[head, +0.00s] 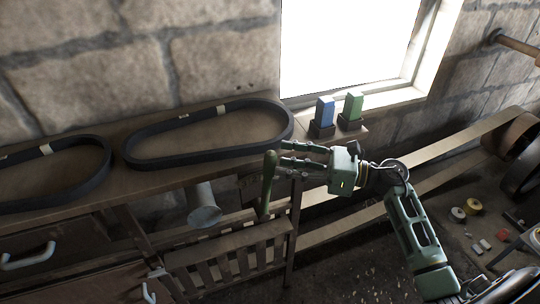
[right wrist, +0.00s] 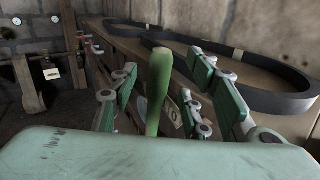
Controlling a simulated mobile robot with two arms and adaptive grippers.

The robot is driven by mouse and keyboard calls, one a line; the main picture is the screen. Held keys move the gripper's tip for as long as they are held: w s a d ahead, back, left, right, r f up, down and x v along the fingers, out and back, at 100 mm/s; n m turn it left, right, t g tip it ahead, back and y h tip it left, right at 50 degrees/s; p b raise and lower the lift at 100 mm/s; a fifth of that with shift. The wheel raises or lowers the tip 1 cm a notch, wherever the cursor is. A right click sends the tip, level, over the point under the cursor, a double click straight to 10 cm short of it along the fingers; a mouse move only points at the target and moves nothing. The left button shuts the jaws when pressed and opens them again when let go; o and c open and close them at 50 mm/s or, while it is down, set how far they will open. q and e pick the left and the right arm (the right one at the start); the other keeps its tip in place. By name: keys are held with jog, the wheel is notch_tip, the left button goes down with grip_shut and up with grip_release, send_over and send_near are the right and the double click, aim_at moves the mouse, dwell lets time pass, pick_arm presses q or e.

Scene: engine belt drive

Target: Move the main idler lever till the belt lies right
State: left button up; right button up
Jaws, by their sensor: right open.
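The idler lever has a green handle (head: 268,185) that stands nearly upright beside the slatted wooden guard. My right gripper (head: 283,156) is open, its fingers reaching from the right to the upper part of the handle. In the right wrist view the handle (right wrist: 158,90) stands between the spread fingers, with no clear grip on it. The tan flat belt (head: 450,146) runs in two strands from a large dark pulley (head: 520,150) at the right toward the guard. Its left end is partly hidden, so I cannot tell how it lies there. My left gripper is not in view.
Two black spare belts (head: 210,160) lie on the wooden bench along the wall. A blue block (head: 325,111) and a green block (head: 353,106) stand in holders by the window. The slatted guard (head: 225,262) is close below the lever. Small parts lie at right.

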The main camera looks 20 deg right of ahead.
aim_at(269, 160)
jog(key=p+x, duration=0.1)
jog(key=x, duration=0.3)
jog(key=shift+w+r+p, duration=0.1)
jog(key=shift+r+p, duration=0.1)
jog(key=shift+p, duration=0.1)
jog(key=shift+w+a+f, duration=0.2)
jog(key=shift+a, duration=0.15)
grip_shut()
jog(key=shift+a, duration=0.1)
